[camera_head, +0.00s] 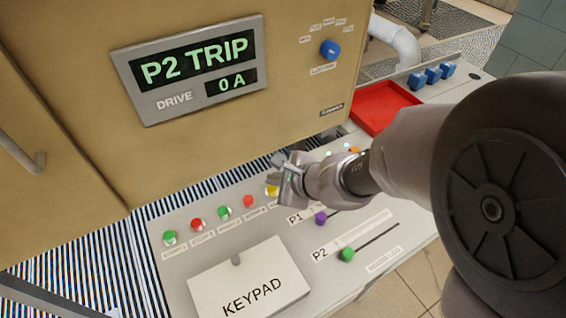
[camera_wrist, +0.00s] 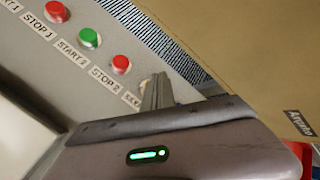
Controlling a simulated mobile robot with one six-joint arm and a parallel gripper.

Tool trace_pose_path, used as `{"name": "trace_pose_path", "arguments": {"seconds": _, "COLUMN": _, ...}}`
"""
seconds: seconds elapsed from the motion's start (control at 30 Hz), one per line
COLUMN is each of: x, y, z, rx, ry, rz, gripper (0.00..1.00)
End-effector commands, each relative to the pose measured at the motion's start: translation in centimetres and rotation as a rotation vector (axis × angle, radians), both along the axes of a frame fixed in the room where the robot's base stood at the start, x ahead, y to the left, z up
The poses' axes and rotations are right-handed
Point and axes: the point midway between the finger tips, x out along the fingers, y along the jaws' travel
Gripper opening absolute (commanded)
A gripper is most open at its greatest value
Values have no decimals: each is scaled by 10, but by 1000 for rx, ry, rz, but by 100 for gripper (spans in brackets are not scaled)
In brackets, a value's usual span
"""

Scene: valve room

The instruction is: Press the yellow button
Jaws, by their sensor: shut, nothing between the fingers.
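The yellow button (camera_head: 271,191) is in the button row on the grey console, to the right of a red button. In the head view it shows only partly, at the left edge of my gripper (camera_head: 284,176). My gripper is shut and empty, its fingers over or beside the button; I cannot tell whether they touch it. In the wrist view the shut fingers (camera_wrist: 157,93) stand just past the STOP 2 red button (camera_wrist: 121,64), and the yellow button is hidden behind them.
Green and red buttons, such as the leftmost green one (camera_head: 170,238), line the console. A KEYPAD cover (camera_head: 250,285), a purple slider knob (camera_head: 320,218) and a green slider knob (camera_head: 347,255) sit in front. The tan cabinet (camera_head: 80,90) rises behind. A red tray (camera_head: 384,108) is at the right.

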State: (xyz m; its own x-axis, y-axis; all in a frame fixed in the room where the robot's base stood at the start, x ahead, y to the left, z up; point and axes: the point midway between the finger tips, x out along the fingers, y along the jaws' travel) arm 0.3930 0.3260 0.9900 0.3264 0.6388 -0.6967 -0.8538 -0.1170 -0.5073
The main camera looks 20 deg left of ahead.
Motion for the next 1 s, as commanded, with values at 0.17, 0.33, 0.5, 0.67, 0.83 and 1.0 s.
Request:
{"name": "trace_pose_path", "arguments": {"seconds": 0.17, "x": 0, "y": 0, "z": 0, "rx": 0, "ry": 0, "rz": 0, "gripper": 0}}
{"name": "trace_pose_path", "arguments": {"seconds": 0.33, "x": 0, "y": 0, "z": -1, "rx": 0, "ry": 0, "rz": 0, "gripper": 0}}
{"name": "trace_pose_path", "arguments": {"seconds": 0.5, "x": 0, "y": 0, "z": -7, "rx": -1, "ry": -1, "rz": 1, "gripper": 0}}
{"name": "trace_pose_path", "arguments": {"seconds": 0.67, "x": 0, "y": 0, "z": -9, "rx": 0, "ry": 0, "rz": 0, "gripper": 0}}
{"name": "trace_pose_path", "arguments": {"seconds": 0.83, "x": 0, "y": 0, "z": -8, "rx": 0, "ry": 0, "rz": 0, "gripper": 0}}
{"name": "trace_pose_path", "arguments": {"seconds": 1.0, "x": 0, "y": 0, "z": -9, "rx": 0, "ry": 0, "rz": 0, "gripper": 0}}
